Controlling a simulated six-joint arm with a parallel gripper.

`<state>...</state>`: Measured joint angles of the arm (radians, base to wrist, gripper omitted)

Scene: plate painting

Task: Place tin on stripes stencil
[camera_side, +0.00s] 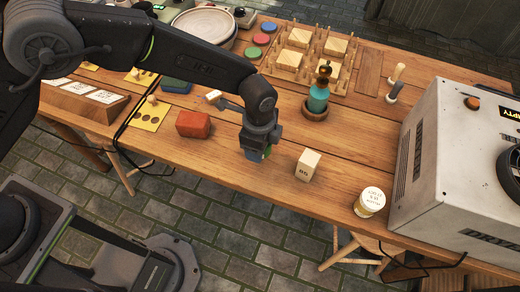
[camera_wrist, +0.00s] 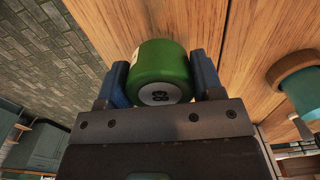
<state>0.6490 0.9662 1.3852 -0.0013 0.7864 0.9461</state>
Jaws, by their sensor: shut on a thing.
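A green tin (camera_wrist: 158,68) with a pale end label is between my gripper's blue fingers in the wrist view. My gripper (camera_side: 258,155) is shut on it at the front edge of the wooden table, and only a bit of the green tin (camera_side: 267,151) shows in the side view. I cannot tell whether the tin touches the table. Yellow stencil cards lie to the left of my gripper: one card (camera_side: 160,110) has a row of dark dots, and another (camera_side: 147,83) lies farther back. I cannot make out a stripes pattern on either.
A red block (camera_side: 193,124) is left of my gripper. A cream block (camera_side: 307,164) and a white-lidded jar (camera_side: 370,202) stand to the right. A teal bottle (camera_side: 318,98) stands behind, near a pegged rack (camera_side: 288,60). A large grey machine (camera_side: 450,160) fills the right end.

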